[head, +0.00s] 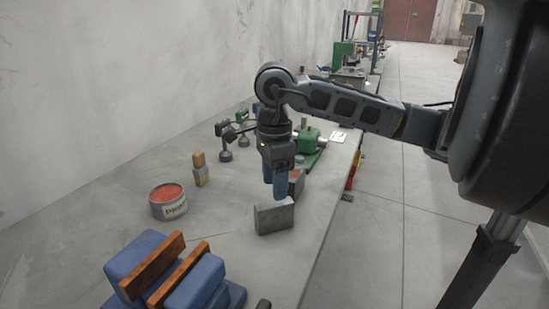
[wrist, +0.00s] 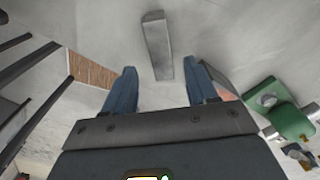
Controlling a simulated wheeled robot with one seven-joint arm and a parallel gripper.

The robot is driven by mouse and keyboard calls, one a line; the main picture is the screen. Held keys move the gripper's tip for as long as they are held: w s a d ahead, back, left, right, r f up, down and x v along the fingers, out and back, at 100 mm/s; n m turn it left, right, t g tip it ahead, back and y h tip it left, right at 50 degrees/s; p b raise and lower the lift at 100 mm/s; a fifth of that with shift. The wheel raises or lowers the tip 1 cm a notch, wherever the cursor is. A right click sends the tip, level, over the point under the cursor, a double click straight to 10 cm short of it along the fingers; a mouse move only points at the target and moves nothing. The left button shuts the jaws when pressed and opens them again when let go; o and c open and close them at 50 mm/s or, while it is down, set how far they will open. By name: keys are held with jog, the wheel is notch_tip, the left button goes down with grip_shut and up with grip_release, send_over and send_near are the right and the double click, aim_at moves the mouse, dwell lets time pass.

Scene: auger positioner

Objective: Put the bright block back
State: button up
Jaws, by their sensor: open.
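A bright grey metal block (head: 274,219) stands on the bench near its right edge. It also shows in the wrist view (wrist: 158,48), just ahead of the fingertips and roughly between them. My gripper (head: 275,188) points down above and just behind the block in the head view. Its blue fingers are apart, with nothing between them; the wrist view shows this gap (wrist: 160,72). A second, darker block with a reddish face (head: 297,180) is behind the fingers, partly hidden. It seems to show beside the right finger in the wrist view (wrist: 222,78).
A paint can (head: 168,202) and a wooden-handled brush (head: 199,168) stand to the left. Blue blocks with wooden slats (head: 178,275) fill the front. A green machine (head: 309,141) and dark stands (head: 226,152) are behind. Bare bench lies left of the grey block.

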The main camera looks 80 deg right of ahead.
notch_tip(320, 180, up, 7)
jog(key=shift+b, duration=0.4)
dwell(0.4)
